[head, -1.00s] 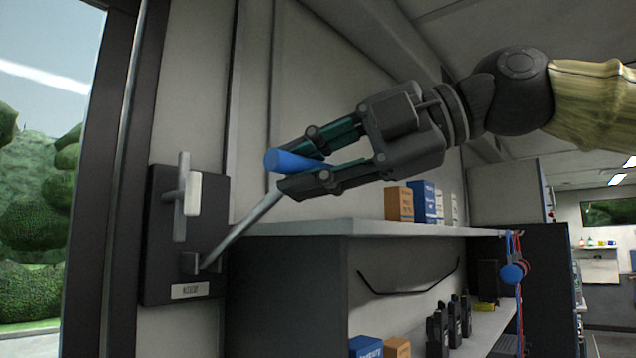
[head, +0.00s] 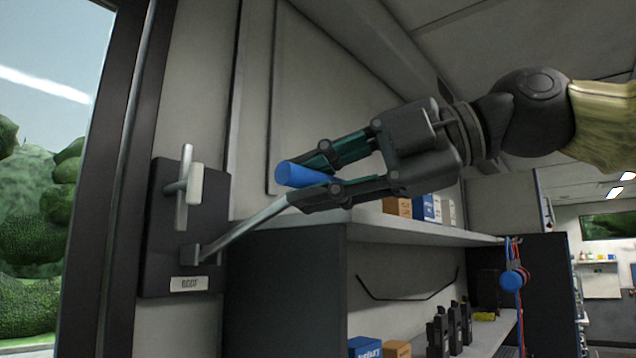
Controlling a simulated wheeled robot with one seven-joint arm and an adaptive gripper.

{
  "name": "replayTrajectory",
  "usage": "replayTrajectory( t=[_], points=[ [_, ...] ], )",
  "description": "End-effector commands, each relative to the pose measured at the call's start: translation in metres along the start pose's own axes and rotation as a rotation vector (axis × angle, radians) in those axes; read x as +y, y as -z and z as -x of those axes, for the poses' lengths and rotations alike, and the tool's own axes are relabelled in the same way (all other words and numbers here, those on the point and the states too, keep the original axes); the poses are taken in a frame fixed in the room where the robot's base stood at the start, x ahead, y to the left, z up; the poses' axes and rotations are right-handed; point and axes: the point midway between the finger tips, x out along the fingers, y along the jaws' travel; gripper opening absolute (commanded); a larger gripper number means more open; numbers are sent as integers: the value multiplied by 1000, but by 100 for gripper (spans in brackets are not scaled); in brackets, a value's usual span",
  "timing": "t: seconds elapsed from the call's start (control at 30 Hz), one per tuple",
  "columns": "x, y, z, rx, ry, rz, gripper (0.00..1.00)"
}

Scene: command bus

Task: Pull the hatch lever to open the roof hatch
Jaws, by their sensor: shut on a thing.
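The hatch lever is a grey metal rod (head: 248,226) with a blue cylindrical handle (head: 303,175). It rises at a slant from a pivot low on a dark wall panel (head: 160,262) at the left. My gripper (head: 306,180) comes in from the right and is shut on the blue handle, one finger above it and one below. The lower finger hides where rod and handle meet. A white block on a grey vertical bar (head: 184,200) sits on the panel above the pivot. A small label (head: 189,284) is below it. The roof hatch is not in view.
A shelf unit (head: 400,232) stands right of the panel, below my arm, with boxes (head: 424,208) on top and black radios (head: 452,325) lower down. Blue and red cords (head: 513,278) hang at its right end. A window (head: 40,170) is at the far left.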

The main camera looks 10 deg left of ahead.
Motion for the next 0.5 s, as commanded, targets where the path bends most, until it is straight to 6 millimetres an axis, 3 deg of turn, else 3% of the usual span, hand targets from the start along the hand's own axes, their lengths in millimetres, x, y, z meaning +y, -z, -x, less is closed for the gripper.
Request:
replayTrajectory(
  t=[0.07, 0.1, 0.2, 0.5],
  points=[
    [-8, 3, -5, 7, 18, 1, 0],
    [-9, 3, -5, 7, 19, 0, 26],
    [-8, 3, -5, 6, 17, 0, 42],
    [-5, 1, -2, 3, 10, -1, 42]
  ],
)
